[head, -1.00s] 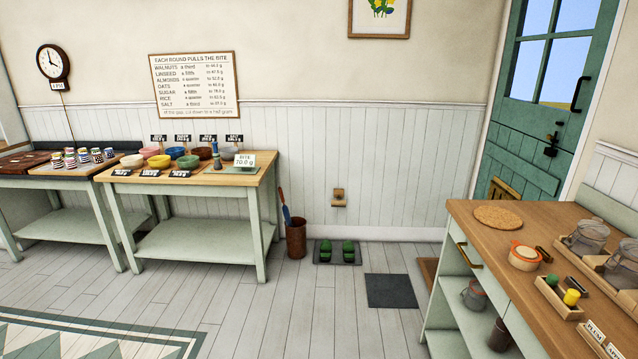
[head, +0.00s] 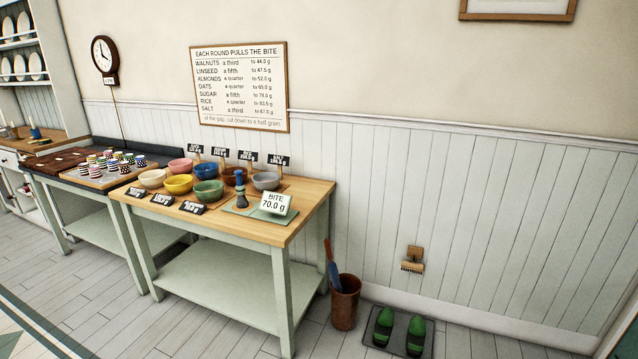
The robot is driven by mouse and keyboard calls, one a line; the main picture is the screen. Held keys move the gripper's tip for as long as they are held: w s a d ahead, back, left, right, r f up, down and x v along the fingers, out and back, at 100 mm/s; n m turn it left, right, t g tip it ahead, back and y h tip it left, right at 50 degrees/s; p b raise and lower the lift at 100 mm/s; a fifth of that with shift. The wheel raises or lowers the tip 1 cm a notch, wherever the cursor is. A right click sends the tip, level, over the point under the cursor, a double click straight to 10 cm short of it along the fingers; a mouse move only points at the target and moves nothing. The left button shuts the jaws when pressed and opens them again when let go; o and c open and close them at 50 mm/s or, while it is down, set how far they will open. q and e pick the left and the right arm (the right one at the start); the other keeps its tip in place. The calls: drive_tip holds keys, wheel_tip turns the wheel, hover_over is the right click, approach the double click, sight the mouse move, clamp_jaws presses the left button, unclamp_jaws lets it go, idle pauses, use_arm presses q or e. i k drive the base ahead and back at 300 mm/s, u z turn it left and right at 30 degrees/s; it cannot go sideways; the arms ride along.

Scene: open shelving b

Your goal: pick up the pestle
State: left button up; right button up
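A dark blue-grey upright object (head: 241,190), narrow in the middle and shaped like a pestle, stands on a green mat (head: 262,214) on the wooden-topped table (head: 300,211). I cannot tell for sure that it is the pestle. A white card reading "BITE 70.0 g" (head: 276,203) stands just to its right. Several coloured bowls, among them a green bowl (head: 208,192) and a grey bowl (head: 265,181), are to its left and behind it. Neither of my grippers is in view.
A brown bin (head: 345,302) holding a blue and red-brown handled thing (head: 332,266) stands by the table's right leg. Green shoes (head: 384,325) lie on a dark mat beside it. A second table (head: 60,166) with striped cups adjoins at left. Floor in front is clear.

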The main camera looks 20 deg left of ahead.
sight(242, 202)
drive_tip(key=u, duration=0.4)
drive_tip(key=i, duration=2.15)
drive_tip(key=u, duration=0.45)
